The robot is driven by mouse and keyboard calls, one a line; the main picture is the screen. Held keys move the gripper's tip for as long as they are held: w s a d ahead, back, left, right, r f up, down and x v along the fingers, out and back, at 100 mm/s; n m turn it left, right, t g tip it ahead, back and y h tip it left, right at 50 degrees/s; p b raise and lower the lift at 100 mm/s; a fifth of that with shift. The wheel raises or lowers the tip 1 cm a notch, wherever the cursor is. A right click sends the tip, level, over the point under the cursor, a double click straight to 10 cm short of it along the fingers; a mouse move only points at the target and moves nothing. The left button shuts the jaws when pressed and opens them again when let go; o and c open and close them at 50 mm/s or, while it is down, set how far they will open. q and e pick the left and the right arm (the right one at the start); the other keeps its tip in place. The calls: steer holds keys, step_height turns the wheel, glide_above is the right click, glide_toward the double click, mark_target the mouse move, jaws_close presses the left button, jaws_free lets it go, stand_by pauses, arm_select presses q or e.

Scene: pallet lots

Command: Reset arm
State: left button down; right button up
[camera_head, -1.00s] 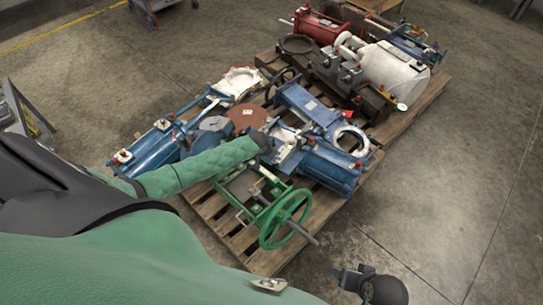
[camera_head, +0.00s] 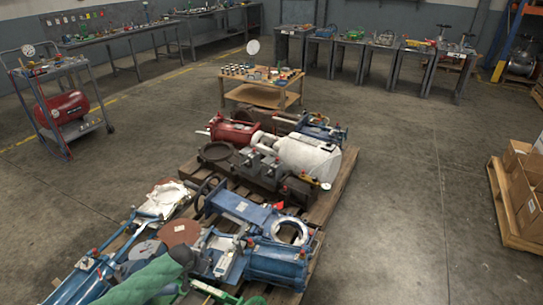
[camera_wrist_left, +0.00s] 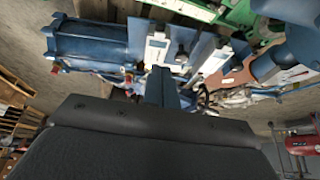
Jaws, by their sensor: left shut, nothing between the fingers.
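My left arm in its green sleeve comes in at the lower left of the head view, over the near end of the loaded pallet. In the left wrist view my left gripper (camera_wrist_left: 162,88) is shut and empty, its narrow dark fingers pointing at the machine parts. A blue cylinder (camera_wrist_left: 92,45) lies beyond it on the left, apart from the fingers as far as I can tell. My right gripper is not in view.
The pallet (camera_head: 318,212) carries blue actuators (camera_head: 278,262), a white-wrapped part (camera_head: 308,155) and a red cylinder (camera_head: 236,133). A low wooden table (camera_head: 262,96) stands behind. A cart (camera_head: 60,105) is at left, boxes (camera_head: 525,190) at right. Floor right of the pallet is clear.

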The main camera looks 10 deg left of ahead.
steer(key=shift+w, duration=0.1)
arm_select(q)
steer(key=s+d+r+m+y+p, duration=0.1)
steer(key=s+d+r+m, duration=0.1)
steer(key=s+d+r, duration=0.6)
steer(key=s+d+r+m+y, duration=0.1)
steer(key=s+d+r+m, duration=0.15)
steer(key=d+r, duration=0.55)
steer(key=s+d+n+g+h+p, duration=0.1)
steer(key=s+d+n, duration=0.1)
steer(key=s, duration=1)
steer(key=s+d+r+n+g+h+p, duration=0.1)
steer(key=s+d, duration=0.3)
steer(key=s, duration=0.8)
steer(key=shift+d+n+g+h, duration=0.3)
steer(key=shift+d+n+h, duration=0.1)
steer(key=shift+n, duration=0.05)
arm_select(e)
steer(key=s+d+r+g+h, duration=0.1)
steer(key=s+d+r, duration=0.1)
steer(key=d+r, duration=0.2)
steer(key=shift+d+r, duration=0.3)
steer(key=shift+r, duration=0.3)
arm_select(q)
steer(key=shift+r, duration=0.1)
